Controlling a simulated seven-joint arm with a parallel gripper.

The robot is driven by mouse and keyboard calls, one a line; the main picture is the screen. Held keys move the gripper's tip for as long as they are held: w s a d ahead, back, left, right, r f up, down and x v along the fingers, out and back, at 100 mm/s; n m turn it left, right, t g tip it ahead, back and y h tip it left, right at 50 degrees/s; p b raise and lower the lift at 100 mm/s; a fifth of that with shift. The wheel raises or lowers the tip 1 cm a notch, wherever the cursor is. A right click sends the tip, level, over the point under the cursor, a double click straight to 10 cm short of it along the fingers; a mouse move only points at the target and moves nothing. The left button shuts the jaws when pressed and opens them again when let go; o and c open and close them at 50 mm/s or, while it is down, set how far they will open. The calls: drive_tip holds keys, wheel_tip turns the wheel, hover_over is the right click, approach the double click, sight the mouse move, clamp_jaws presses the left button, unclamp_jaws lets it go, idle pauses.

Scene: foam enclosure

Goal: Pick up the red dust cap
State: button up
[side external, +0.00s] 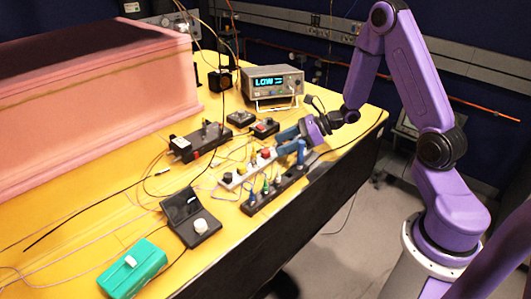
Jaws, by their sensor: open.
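A small red cap (265,153), which looks like the red dust cap, stands at the right end of a pale strip (245,168) on the yellow table. My gripper (284,144) is just to the right of it, low over the table. Its blue fingers point left toward the cap and are apart. They look empty, and I cannot tell whether one touches the cap.
A black block (274,196) with coloured plugs stands in front of the strip. A dark box (200,146), a small box with a red top (265,128) and a display instrument (273,86) are behind. A teal box (132,268) sits front left. Thin fibres cross the table.

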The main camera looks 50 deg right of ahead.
sight(268, 151)
drive_tip(key=shift+x, duration=1.9)
drive_tip(key=shift+s+a, duration=0.15)
clamp_jaws()
drive_tip(key=shift+r, duration=0.1)
drive_tip(key=shift+w+r+m+t+h, duration=0.75)
drive_tip(key=shift+w+r+m, duration=0.35)
drive_tip(key=shift+r, duration=4.7)
drive_tip(key=s+a+r+m+t+h, duration=0.1)
drive_tip(key=s+a+r+m+h, duration=0.1)
drive_tip(key=s, duration=0.4)
drive_tip(key=shift+r+m+h, duration=0.2)
drive_tip(key=shift+m+h, duration=0.5)
drive_tip(key=shift+h, duration=0.05)
drive_tip(key=shift+s+a+t, duration=0.1)
drive_tip(key=shift+t, duration=0.15)
